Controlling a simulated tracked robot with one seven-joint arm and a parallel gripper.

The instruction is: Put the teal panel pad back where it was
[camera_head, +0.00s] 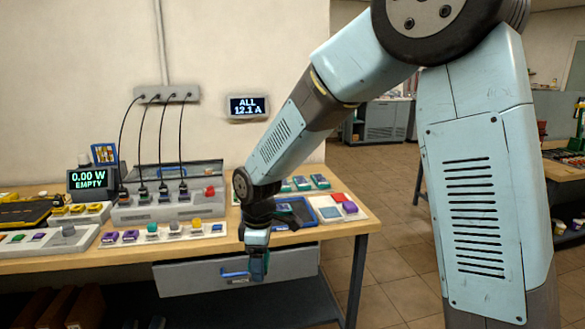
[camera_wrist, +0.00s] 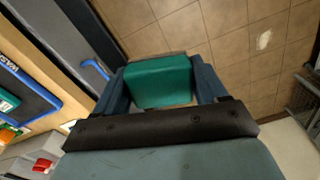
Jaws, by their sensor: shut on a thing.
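My gripper (camera_head: 259,270) hangs in front of the bench, just off its front edge and near the front of the drawer. In the wrist view my gripper (camera_wrist: 160,88) is shut on the teal panel pad (camera_wrist: 160,80), a block held between the two dark blue fingers. Tiled floor shows beyond the pad. In the head view the pad is mostly hidden by the fingers.
A grey drawer (camera_head: 285,266) with a blue handle (camera_head: 235,274) sits under the bench top. A blue tray (camera_head: 293,213) lies behind my arm. A strip of coloured pads (camera_head: 163,235) stands at the front edge, before the grey charger (camera_head: 160,211). Floor at the right is open.

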